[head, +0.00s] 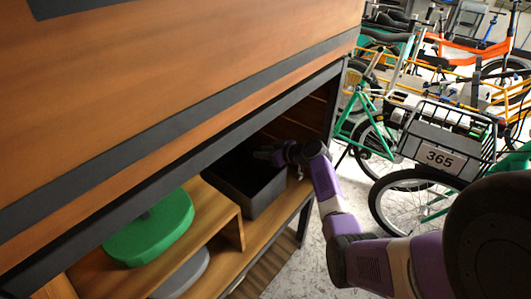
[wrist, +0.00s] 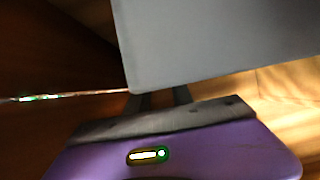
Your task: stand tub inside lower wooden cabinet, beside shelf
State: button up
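The tub (head: 266,200) is a dark, open-topped box. It stands upright on the wooden floor of the lower cabinet (head: 262,228), just right of the small wooden shelf (head: 228,208). My gripper (head: 268,155) is at the tub's far right rim, with my arm reaching in from the right. In the wrist view, a plain grey surface, likely the tub's wall (wrist: 225,45), fills the upper right. My dark fingers (wrist: 163,98) run up to its lower edge and their tips are hidden behind it. Whether they pinch the rim cannot be seen.
A green rounded item (head: 150,228) lies on top of the shelf, and a grey round one (head: 182,275) sits beneath it. The cabinet's dark frame (head: 180,160) overhangs the opening. A bike with a basket marked 365 (head: 440,157) stands to the right.

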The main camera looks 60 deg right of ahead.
jog(key=p+v, duration=0.1)
jog(key=v, duration=1.1)
jog(key=shift+s+f, duration=0.1)
